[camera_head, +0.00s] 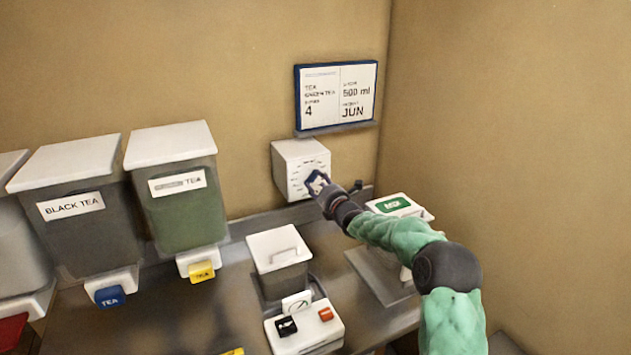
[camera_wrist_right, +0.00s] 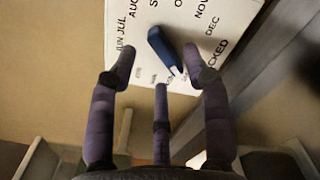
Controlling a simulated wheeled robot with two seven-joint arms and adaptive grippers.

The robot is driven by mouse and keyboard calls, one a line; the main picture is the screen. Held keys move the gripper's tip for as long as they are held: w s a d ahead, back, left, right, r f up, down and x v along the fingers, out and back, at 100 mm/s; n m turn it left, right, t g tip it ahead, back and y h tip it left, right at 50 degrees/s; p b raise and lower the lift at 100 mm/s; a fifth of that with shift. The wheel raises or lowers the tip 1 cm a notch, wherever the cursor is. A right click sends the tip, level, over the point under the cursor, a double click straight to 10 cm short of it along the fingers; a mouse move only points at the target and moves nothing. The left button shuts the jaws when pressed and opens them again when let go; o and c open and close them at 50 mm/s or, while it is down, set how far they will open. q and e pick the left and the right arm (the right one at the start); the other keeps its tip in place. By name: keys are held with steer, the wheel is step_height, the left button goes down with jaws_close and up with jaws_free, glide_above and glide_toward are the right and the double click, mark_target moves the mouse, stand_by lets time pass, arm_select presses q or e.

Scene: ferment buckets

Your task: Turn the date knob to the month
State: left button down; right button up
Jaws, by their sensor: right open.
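The white date box (camera_head: 286,172) is on the back wall, under the order sign (camera_head: 336,96), whose right half reads "JUN". In the right wrist view its white face (camera_wrist_right: 140,22) has month names in a ring, among them JUN, JUL, NOV and DEC, with "PACKED" at one side. The dark blue bar-shaped knob (camera_wrist_right: 162,47) sits slanted on the face, with a pale mark near its lower end. My right gripper (camera_head: 318,186) is at the box front. Its fingers (camera_wrist_right: 158,68) are open, spread to either side of the knob; contact cannot be told. My left gripper is out of view.
Tea bins with white lids (camera_head: 168,143) stand along the wall at left, with coloured taps below. A lidded grey container (camera_head: 279,262) and a white scale-like unit (camera_head: 305,335) stand on the counter. A white box with a green label (camera_head: 420,211) is behind my right forearm.

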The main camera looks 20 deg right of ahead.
mark_target(312, 178)
steer(key=shift+w, duration=1.2)
jaws_close()
